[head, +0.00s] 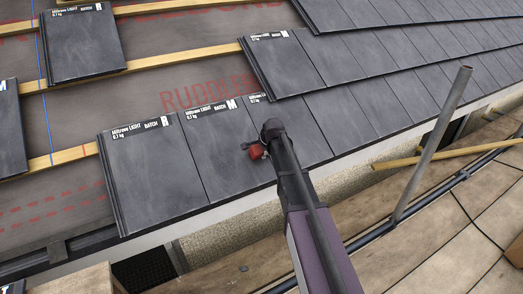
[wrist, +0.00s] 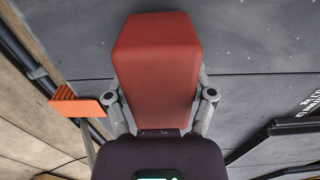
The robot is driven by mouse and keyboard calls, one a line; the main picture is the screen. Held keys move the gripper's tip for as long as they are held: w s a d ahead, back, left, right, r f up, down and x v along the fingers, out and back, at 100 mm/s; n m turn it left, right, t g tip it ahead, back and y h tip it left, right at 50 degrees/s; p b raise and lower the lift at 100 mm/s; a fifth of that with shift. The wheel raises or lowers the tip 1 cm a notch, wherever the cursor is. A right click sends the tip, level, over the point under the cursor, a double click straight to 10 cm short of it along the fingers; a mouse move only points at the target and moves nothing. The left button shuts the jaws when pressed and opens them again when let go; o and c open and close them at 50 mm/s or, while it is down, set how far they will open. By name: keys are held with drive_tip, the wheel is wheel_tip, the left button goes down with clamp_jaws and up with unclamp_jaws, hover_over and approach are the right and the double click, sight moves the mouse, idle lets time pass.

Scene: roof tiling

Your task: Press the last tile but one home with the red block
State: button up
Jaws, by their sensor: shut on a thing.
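My gripper (head: 260,146) is over the lowest course of dark grey tiles, near its left end. It is shut on a red block (wrist: 157,72), gripped between two grey fingers in the wrist view. In the head view only a small part of the red block (head: 256,152) shows beside the gripper. The leftmost tile (head: 155,185) of that course has a white printed label. The tile second from the left (head: 215,155) lies just left of the gripper. In the wrist view a grey tile surface (wrist: 250,50) fills the background behind the block; whether they touch I cannot tell.
Yellow battens (head: 170,67) cross the dark underlay (head: 65,115) on the left. Loose tiles (head: 80,45) lie there. A grey pole (head: 435,140) rises at the right beside plank decking (head: 410,240). An orange stepped object (wrist: 76,103) is left of the gripper in the wrist view.

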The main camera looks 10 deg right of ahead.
drive_tip(key=p+v, duration=0.7)
drive_tip(key=v, duration=0.1)
drive_tip(key=shift+s+r, duration=0.15)
drive_tip(key=shift+r, duration=0.15)
idle(0.6)
wheel_tip(320, 180, up, 28)
drive_tip(key=p, duration=2.8)
